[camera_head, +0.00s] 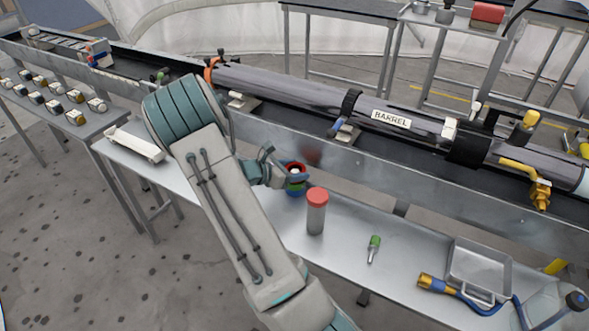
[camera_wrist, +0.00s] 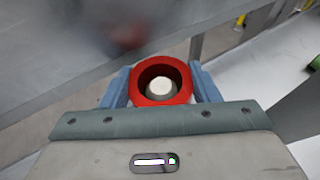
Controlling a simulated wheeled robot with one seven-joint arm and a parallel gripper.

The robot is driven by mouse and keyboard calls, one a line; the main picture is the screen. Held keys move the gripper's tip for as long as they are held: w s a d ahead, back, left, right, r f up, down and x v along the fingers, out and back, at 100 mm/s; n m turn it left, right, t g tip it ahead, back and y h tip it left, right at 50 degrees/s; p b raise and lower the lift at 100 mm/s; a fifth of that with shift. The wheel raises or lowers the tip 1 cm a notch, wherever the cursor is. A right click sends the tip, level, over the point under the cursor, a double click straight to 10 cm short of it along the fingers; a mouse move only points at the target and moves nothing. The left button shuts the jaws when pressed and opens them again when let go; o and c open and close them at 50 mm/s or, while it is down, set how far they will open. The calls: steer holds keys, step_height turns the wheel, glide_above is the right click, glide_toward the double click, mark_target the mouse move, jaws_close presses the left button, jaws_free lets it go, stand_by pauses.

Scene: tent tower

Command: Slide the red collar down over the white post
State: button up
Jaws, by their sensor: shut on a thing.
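My gripper (camera_head: 280,168) is shut on the red collar (camera_head: 301,166), a thick open ring. In the wrist view the collar (camera_wrist: 143,91) sits between the two blue-grey fingers. The pale top of the white post (camera_wrist: 160,87) shows inside the collar's hole, a little off its middle. In the head view the white post (camera_head: 294,171) also shows within the ring. Green and blue rings (camera_head: 296,188) show just below the collar. I cannot tell whether the post's tip is inside the collar or just beneath it. The fingers partly hide the lower post.
A grey cylinder with a red top (camera_head: 316,211) stands close by to the right on the metal bench. A green-handled tool (camera_head: 373,249) and a metal tray (camera_head: 478,267) lie farther right. The long barrel (camera_head: 392,119) on its trough runs behind.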

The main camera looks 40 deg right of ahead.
steer(key=shift+f+b, duration=0.3)
steer(key=shift+f, duration=0.05)
stand_by(0.3)
steer(key=o, duration=1.1)
steer(key=v, duration=1.3)
steer(key=shift+a+r, duration=0.15)
steer(key=shift+a, duration=0.25)
